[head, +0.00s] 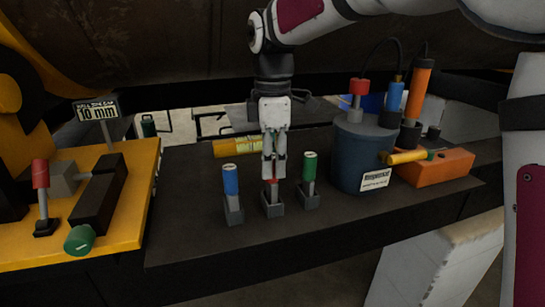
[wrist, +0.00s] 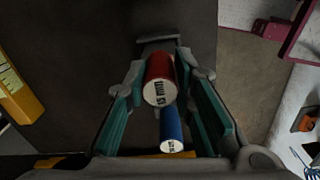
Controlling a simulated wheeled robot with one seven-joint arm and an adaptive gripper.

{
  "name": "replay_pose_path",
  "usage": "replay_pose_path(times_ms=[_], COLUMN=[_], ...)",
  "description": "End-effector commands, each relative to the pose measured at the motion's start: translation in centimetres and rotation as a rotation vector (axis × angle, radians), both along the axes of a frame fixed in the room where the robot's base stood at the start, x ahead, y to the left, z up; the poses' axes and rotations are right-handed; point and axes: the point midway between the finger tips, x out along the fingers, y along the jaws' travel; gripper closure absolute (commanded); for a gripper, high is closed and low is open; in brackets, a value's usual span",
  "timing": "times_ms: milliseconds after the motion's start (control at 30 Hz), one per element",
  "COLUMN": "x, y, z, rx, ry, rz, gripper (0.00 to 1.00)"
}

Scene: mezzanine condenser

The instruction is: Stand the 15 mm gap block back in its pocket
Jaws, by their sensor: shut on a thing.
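My gripper (head: 273,170) comes down from above over the middle of three small grey pockets on the dark bench. It is shut on a red-handled block (head: 271,183), whose lower end is at the middle pocket (head: 272,208). I cannot tell whether it is fully seated. In the wrist view the red handle (wrist: 159,82) is seen end-on between the fingers; its label is too small to read surely. A blue-handled block (head: 230,180) stands in the left pocket and a green-handled one (head: 310,166) in the right. The blue one also shows in the wrist view (wrist: 171,132).
A yellow platform (head: 130,190) at left carries a "10 mm" sign (head: 97,110), another red-handled piece (head: 40,174) and a green knob (head: 80,239). A blue-grey canister (head: 350,155) and an orange block (head: 445,165) stand at right.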

Motion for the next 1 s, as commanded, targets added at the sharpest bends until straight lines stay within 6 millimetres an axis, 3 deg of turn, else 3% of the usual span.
replay_pose_path(times_ms=[933,967,1000], x=[0.0,0.0,0.0], y=[0.0,0.0,0.0], z=[-1.1,-1.1,-1.1], rx=[0.000,0.000,0.000], ry=[0.000,0.000,-0.001], rz=[0.000,0.000,0.000], gripper=[1.00,0.75,0.66])
